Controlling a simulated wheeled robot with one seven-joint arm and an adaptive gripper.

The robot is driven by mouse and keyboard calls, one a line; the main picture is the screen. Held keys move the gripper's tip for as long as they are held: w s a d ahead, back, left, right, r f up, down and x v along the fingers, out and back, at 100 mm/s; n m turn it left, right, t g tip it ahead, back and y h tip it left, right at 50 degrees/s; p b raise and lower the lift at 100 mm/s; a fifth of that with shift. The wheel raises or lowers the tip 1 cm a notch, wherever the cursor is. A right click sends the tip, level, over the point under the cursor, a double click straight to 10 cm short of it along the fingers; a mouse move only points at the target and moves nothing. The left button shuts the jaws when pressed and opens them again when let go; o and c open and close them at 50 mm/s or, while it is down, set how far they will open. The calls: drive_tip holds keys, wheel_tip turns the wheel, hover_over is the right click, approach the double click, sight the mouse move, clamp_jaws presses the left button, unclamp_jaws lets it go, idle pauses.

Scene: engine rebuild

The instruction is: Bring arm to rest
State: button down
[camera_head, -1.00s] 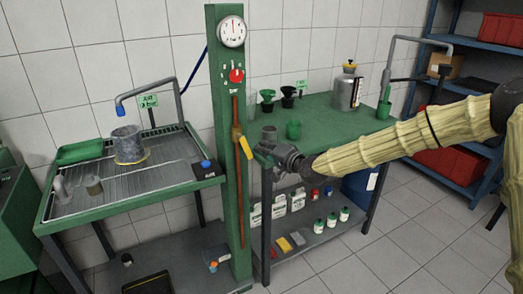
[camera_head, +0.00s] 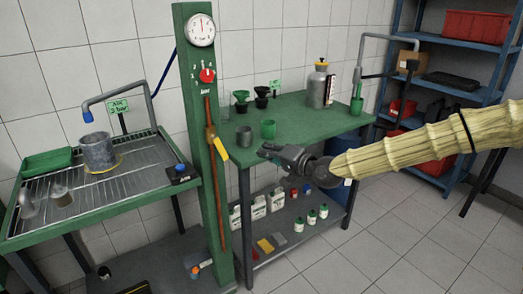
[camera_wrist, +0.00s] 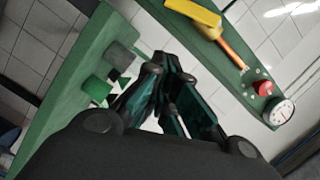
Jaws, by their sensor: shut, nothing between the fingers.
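My gripper (camera_head: 268,152) is in front of the green bench (camera_head: 300,122), off its near edge, at about the height of the bench top. In the wrist view the gripper (camera_wrist: 162,62) has its dark fingers together, with nothing held between them. My arm, in a pale ribbed sleeve, comes in from the right side of the head view. The gripper hides part of the bench's front edge.
Cups and a metal can (camera_head: 319,88) stand on the bench. A wash tray (camera_head: 130,172) is at left, blue shelves (camera_head: 460,100) at right. Floor is clear at right.

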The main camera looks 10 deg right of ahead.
drive_tip(key=shift+s+d, duration=0.1)
drive_tip(key=shift+s, duration=0.05)
drive_tip(key=s+a+f+n+g+h+p, duration=0.1)
drive_tip(key=s+a+f+g, duration=0.15)
drive_tip(key=s+f, duration=0.45)
drive_tip(key=s+a+f+g+h+p, duration=0.1)
drive_tip(key=s+a+f+g, duration=0.15)
drive_tip(key=f, duration=0.85)
drive_tip(key=s+f+n+g+h+p, duration=0.1)
drive_tip(key=s+f+g+h+p, duration=0.15)
drive_tip(key=s+f, duration=1.2)
drive_tip(key=s+d+f+n+g+h, duration=0.1)
drive_tip(key=s+d+f+g, duration=0.1)
drive_tip(key=s, duration=0.7)
drive_tip(key=s+d+f+n+g+h+p, duration=0.1)
drive_tip(key=s+d, duration=0.4)
drive_tip(key=s, duration=0.5)
drive_tip(key=s+d+f+n+g+h, duration=0.1)
drive_tip(key=s+d+f+g+h, duration=0.2)
drive_tip(key=s, duration=0.6)
drive_tip(key=shift+s+d+f+n+p, duration=0.35)
drive_tip(key=shift+d+f, duration=0.4)
drive_tip(key=shift+f, duration=0.15)
